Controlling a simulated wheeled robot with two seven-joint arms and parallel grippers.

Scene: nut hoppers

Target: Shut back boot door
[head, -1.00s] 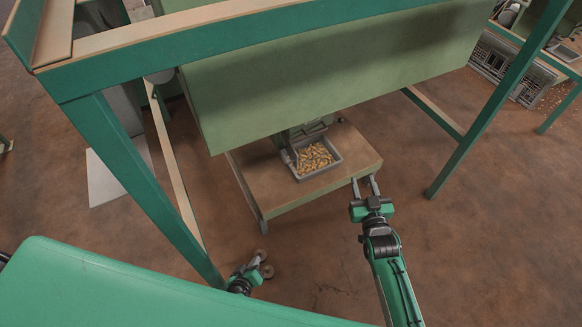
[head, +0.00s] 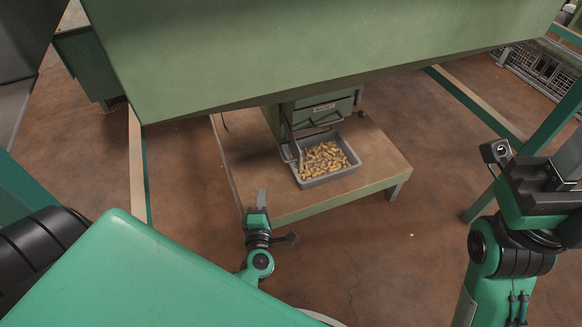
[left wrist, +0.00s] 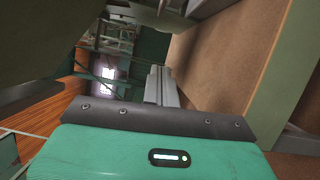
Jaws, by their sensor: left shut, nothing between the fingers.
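The hopper's green boot (head: 333,100) hangs under the big green hopper, with a small label plate on its face. Grey bars (head: 291,140) show at its mouth, above the tray; I cannot tell from here which is the door or how far open it stands. My left gripper (head: 262,196) is shut and empty, low at the front left edge of the platform, apart from the boot. Its closed fingers also show in the left wrist view (left wrist: 161,87).
A grey tray (head: 347,172) full of nuts sits on the wooden platform (head: 385,160) under the boot. The hopper's green wall (head: 300,45) overhangs it. Green frame legs (head: 553,125) stand at the right. The floor in front of the platform is clear.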

